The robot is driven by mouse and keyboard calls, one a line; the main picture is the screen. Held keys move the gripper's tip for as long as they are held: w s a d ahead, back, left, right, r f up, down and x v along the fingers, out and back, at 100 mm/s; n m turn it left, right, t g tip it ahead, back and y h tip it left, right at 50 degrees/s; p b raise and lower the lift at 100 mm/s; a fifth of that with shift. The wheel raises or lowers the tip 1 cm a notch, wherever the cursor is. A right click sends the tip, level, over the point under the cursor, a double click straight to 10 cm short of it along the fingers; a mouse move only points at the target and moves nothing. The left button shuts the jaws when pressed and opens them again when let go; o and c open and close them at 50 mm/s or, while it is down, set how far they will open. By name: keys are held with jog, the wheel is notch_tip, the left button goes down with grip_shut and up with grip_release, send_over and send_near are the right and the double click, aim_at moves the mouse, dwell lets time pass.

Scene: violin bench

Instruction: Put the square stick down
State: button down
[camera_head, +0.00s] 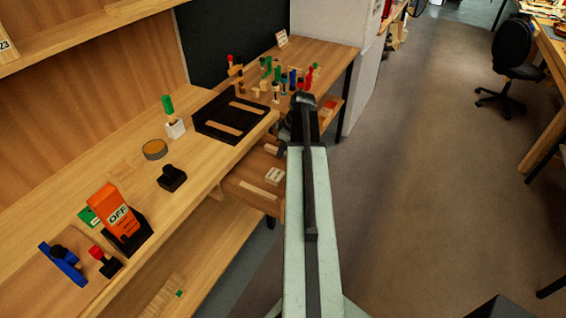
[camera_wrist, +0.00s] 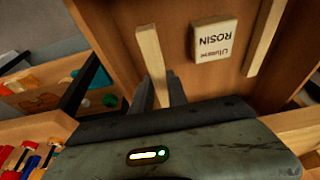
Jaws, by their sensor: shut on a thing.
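In the wrist view, my gripper (camera_wrist: 162,92) is shut on a pale square stick (camera_wrist: 151,55). The stick's free end points away from the fingers, over an open wooden drawer (camera_wrist: 110,25). I cannot tell whether the stick touches the drawer floor. A second pale stick (camera_wrist: 264,38) lies in the drawer, to the right of a cream box marked ROSIN (camera_wrist: 211,39). In the head view, the open drawer (camera_head: 240,188) is below the bench top, left of my arm.
A black tray (camera_head: 202,127) with two pale strips lies on the bench top above the drawer. A side table (camera_head: 322,52) behind holds several coloured-handled tools.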

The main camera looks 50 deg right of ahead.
aim_at(283, 164)
notch_tip(283, 164, down, 5)
jog(key=b, duration=0.4)
jog(key=shift+r, duration=0.45)
jog(key=shift+f, duration=0.2)
jog(key=c, duration=1.3)
grip_release()
jog(key=p+v, duration=1.2)
jog(key=shift+r, duration=0.35)
jog(key=shift+f, duration=0.15)
